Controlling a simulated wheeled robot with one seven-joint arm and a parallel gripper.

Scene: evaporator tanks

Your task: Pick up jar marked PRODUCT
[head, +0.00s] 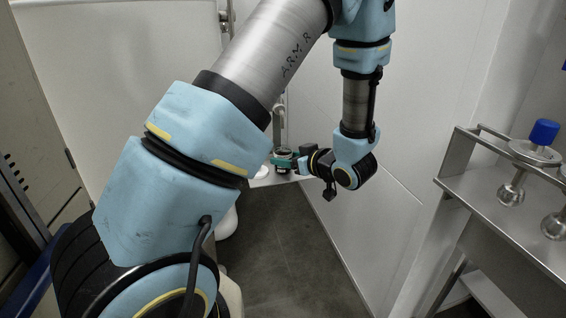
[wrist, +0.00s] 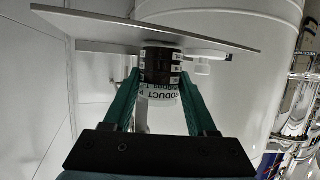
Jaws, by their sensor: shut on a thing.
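The jar marked PRODUCT shows in the wrist view (wrist: 161,88), between the two green fingers. It has a dark band with small white labels and a pale label with the black letters "PRODUCT". My gripper (wrist: 160,78) is shut on the jar, one finger at each side. In the head view the jar (head: 283,153) is small and dark at the green fingers of my gripper (head: 285,163), above a small metal shelf (head: 262,183). The jar's end lies against or very close to the shelf; I cannot tell whether they touch.
A pale item (head: 262,172) sits on the shelf left of the jar. A large white tank (wrist: 235,90) is close behind in the wrist view. At the right of the head view stands a steel bench (head: 500,215) with a blue-capped fitting (head: 544,131). Grey floor lies open between.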

